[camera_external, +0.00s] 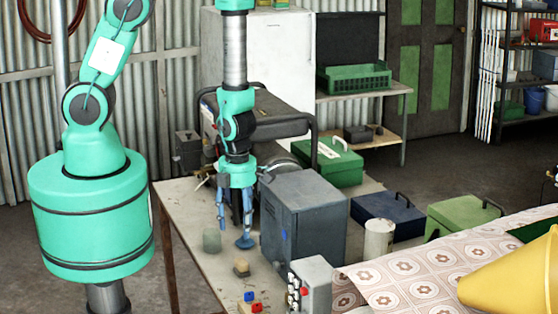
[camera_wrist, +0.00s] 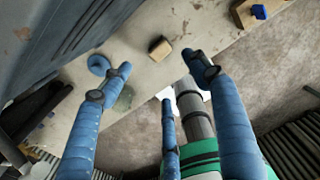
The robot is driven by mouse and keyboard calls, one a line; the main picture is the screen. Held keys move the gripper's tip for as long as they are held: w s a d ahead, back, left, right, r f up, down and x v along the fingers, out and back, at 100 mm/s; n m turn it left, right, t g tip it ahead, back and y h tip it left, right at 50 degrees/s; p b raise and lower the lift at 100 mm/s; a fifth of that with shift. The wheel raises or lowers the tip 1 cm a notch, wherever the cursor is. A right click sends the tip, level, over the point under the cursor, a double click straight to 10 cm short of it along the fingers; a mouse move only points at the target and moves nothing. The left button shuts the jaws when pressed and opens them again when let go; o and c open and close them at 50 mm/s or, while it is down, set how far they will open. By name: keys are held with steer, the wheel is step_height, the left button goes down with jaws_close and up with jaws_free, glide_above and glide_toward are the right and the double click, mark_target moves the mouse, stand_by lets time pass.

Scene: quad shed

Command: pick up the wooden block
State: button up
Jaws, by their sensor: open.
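The small tan wooden block (camera_external: 241,267) lies on the worktable, in front of the grey metal cabinet. It also shows in the wrist view (camera_wrist: 160,48), in the upper middle, beyond the fingertips and apart from them. My gripper (camera_external: 234,222) points down over the table, behind the block in the external view. In the wrist view, my gripper (camera_wrist: 157,68) has its blue fingers spread, with nothing between them.
A blue round piece (camera_external: 245,242) and a grey-green block (camera_external: 211,240) stand close by my fingers. The grey cabinet (camera_external: 303,222) rises at right. A wooden piece (camera_wrist: 243,12) with a blue part lies near the table edge. A switch box (camera_external: 312,285) stands in front.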

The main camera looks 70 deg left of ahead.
mark_target(241, 260)
steer(key=shift+f, duration=0.1)
stand_by(0.3)
step_height(241, 260, down, 8)
steer(key=b, duration=0.6)
steer(key=shift+f, duration=0.2)
steer(key=shift+f+b, duration=1.6)
steer(key=shift+f, duration=1.05)
steer(key=shift+c, duration=0.5)
steer(key=c, duration=1.3)
